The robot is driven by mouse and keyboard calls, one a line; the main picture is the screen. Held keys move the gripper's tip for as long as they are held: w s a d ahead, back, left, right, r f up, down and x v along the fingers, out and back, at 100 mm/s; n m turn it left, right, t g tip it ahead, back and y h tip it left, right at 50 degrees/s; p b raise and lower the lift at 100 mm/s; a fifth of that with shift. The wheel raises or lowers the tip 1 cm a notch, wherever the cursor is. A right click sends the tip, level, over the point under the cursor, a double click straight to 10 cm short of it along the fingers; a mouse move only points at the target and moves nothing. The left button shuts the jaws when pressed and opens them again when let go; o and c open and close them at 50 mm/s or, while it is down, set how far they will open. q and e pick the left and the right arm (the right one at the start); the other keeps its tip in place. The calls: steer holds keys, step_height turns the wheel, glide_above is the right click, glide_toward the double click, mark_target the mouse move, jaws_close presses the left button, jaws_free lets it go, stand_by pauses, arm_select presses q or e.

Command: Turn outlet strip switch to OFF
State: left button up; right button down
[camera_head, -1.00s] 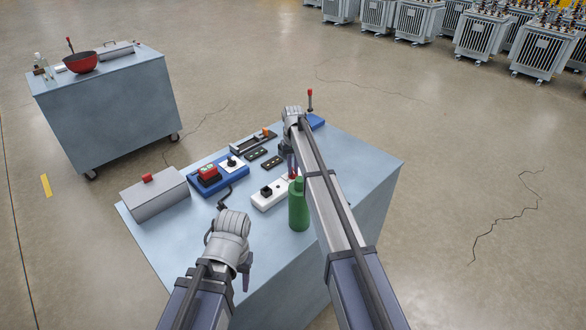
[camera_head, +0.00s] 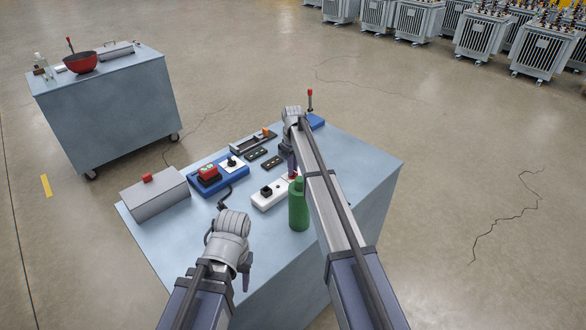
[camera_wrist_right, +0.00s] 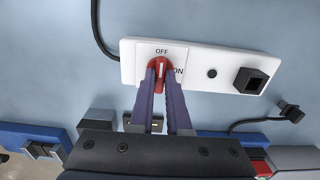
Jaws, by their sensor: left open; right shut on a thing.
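The white outlet strip (camera_head: 268,197) lies on the near table, and it also shows in the right wrist view (camera_wrist_right: 205,62). Its red rotary switch (camera_wrist_right: 161,66) sits on a plate with OFF above it and ON to its right. The switch's white mark points up towards OFF. My right gripper (camera_wrist_right: 161,80) is shut on the red switch, with a finger on each side. In the head view the right gripper (camera_head: 292,169) is partly hidden by its arm. My left gripper (camera_head: 246,281) is open, over the table's near left part, apart from the strip.
A green bottle (camera_head: 299,208) stands beside the strip, close to my right arm. A black plug (camera_wrist_right: 250,81) sits at the strip's other end. A grey box (camera_head: 156,195) and a blue control panel (camera_head: 218,176) are to the left. A second table (camera_head: 110,110) stands behind.

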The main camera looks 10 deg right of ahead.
stand_by(0.4)
steer(key=c, duration=0.9)
jaws_free()
steer(key=shift+r, duration=0.1)
step_height(320, 180, up, 8)
steer(key=p, duration=0.8)
arm_select(q)
step_height(320, 180, up, 8)
steer(key=shift+f, duration=0.15)
arm_select(e)
steer(key=shift+f, duration=0.2)
